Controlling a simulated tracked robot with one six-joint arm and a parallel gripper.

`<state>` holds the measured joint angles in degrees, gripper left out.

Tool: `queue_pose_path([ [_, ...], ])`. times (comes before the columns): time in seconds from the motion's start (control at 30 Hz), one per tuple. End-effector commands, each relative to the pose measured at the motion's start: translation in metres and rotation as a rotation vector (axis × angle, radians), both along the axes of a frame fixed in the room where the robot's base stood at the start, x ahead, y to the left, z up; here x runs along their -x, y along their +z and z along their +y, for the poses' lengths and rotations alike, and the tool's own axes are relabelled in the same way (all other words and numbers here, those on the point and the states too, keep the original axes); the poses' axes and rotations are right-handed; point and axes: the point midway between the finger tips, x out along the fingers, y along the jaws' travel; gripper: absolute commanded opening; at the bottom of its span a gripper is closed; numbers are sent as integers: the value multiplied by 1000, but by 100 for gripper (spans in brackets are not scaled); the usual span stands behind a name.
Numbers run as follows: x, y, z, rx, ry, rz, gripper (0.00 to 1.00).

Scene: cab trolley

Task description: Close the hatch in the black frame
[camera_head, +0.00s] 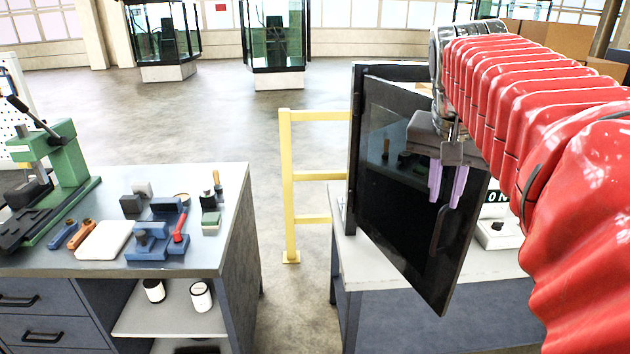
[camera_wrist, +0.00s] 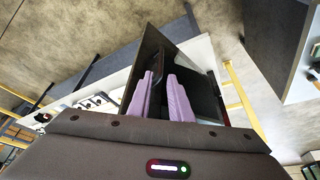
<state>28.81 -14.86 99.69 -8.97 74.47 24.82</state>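The hatch (camera_head: 395,215) is a dark glazed panel. It stands open, swung out toward the camera from the left side of the black frame (camera_head: 354,150). Its dark handle (camera_head: 438,230) is near the free right edge. My gripper (camera_head: 446,200) hangs in front of the upper part of the hatch, above the handle in the picture, with two purple fingers apart and nothing visibly held. In the wrist view the fingers (camera_wrist: 160,95) have a gap between them, with the hatch (camera_wrist: 152,45) beyond. Whether they touch the hatch cannot be told. My red-sleeved arm hides most of the frame's right side.
The frame stands on a grey-topped table (camera_head: 362,265). A yellow rail (camera_head: 287,190) stands left of it. A workbench (camera_head: 235,200) at left carries a green press (camera_head: 65,165) and small tools.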

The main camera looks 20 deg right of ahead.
Motion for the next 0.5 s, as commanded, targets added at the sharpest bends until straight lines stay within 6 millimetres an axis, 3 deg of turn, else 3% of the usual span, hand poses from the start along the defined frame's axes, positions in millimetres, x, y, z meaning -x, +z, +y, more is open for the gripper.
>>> queue_pose_path([
  [0.5,-17,-71,-23,-2,0,3,18],
])
